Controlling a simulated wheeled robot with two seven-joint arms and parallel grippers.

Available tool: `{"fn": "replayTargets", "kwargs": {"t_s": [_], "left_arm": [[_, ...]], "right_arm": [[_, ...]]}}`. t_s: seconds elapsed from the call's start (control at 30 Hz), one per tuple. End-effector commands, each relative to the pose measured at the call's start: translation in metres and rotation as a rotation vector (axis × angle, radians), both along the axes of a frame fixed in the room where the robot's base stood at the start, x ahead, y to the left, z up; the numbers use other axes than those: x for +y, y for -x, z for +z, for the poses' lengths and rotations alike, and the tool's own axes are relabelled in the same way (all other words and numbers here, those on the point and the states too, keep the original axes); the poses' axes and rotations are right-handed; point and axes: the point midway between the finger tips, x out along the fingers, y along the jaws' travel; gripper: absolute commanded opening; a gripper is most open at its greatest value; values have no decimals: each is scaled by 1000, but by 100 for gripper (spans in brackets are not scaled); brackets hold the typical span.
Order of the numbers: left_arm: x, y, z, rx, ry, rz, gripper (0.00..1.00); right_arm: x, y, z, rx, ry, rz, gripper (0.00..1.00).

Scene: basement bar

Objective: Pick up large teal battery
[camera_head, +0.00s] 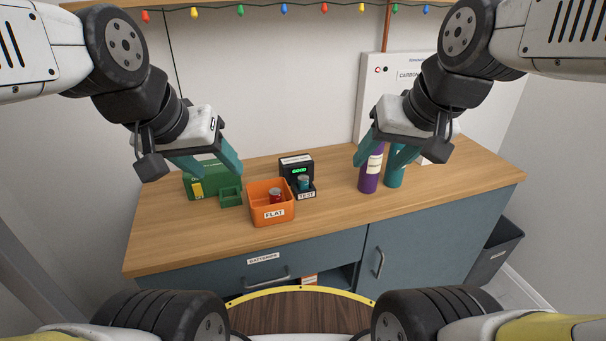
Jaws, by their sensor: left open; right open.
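A small teal battery (304,181) with a dark top stands in the black tester (308,194) marked TEST, whose display glows green. I cannot judge its size class. A red battery (275,195) stands in the orange bin (258,214) labelled FLAT. My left gripper (209,167) is open and empty, with teal fingers, above the green box at the left of the tester. My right gripper (384,158) is open, over the purple and teal cylinders at the right. Its fingers overlap them in view, and I cannot tell whether they touch.
A green box (200,184) and small green holder (231,197) stand left of the bin. A purple cylinder (369,174) and teal cylinder (395,176) stand right.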

Motion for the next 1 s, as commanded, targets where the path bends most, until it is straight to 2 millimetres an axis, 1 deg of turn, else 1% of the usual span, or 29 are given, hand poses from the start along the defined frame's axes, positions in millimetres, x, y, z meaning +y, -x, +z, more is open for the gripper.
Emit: {"fn": "replayTargets", "kwargs": {"t_s": [0.13, 0.27, 0.4, 0.47, 0.5, 0.57, 0.6, 0.7, 0.8, 0.9, 1.0], "left_arm": [[0, 0, 0, 0, 0, 0, 55], [0, 0, 0, 0, 0, 0, 55], [0, 0, 0, 0, 0, 0, 55], [0, 0, 0, 0, 0, 0, 55], [0, 0, 0, 0, 0, 0, 55], [0, 0, 0, 0, 0, 0, 55], [0, 0, 0, 0, 0, 0, 55], [0, 0, 0, 0, 0, 0, 55], [0, 0, 0, 0, 0, 0, 55], [0, 0, 0, 0, 0, 0, 55], [0, 0, 0, 0, 0, 0, 55]], "right_arm": [[12, -44, 0, 92, -19, -36, 55], [28, -89, -9, 176, -24, -89, 55], [51, -136, -28, 254, -9, -151, 55], [62, -154, -40, 284, 5, -178, 55], [70, -166, -48, 302, 15, -196, 55], [82, -184, -62, 326, 32, -224, 55], [91, -194, -72, 341, 46, -242, 55], [110, -216, -96, 368, 77, -284, 55], [125, -231, -117, 382, 104, -315, 55], [135, -240, -130, 390, 123, -337, 55], [139, -245, -138, 393, 132, -349, 55]]}}
